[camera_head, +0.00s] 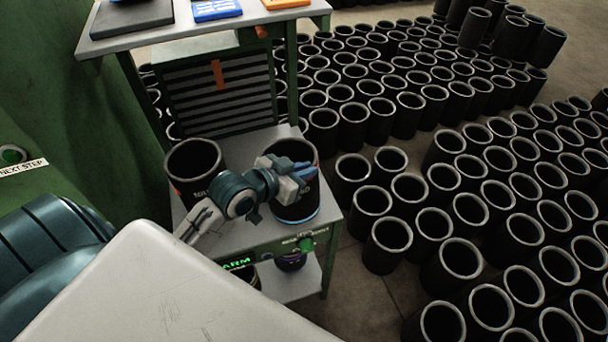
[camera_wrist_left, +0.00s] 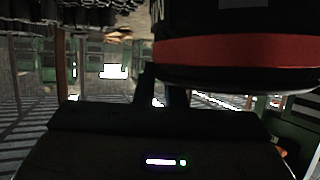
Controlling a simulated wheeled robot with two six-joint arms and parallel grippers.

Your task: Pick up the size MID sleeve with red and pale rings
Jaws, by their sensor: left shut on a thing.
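My left gripper (camera_head: 299,174) is shut on a black sleeve (camera_head: 307,205) at the right of the cart's upper shelf. The wrist covers part of this sleeve; a pale blue ring shows near its bottom and a bit of red near the fingers. In the left wrist view, a black sleeve with a broad red ring (camera_wrist_left: 240,50) fills the upper right, beside my fingers (camera_wrist_left: 166,88). I cannot read its size mark. A second black open sleeve (camera_head: 195,168) stands at the left of the shelf, with a little orange-red low on its side. My right gripper is not in view.
The cart's upper shelf (camera_head: 262,141) has a slatted dark cabinet (camera_head: 220,95) behind it. A lower shelf (camera_head: 300,284) holds sleeves with green and purple marks. Many black sleeves (camera_head: 390,235) crowd the floor at right. A narrow floor strip (camera_head: 345,285) is clear.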

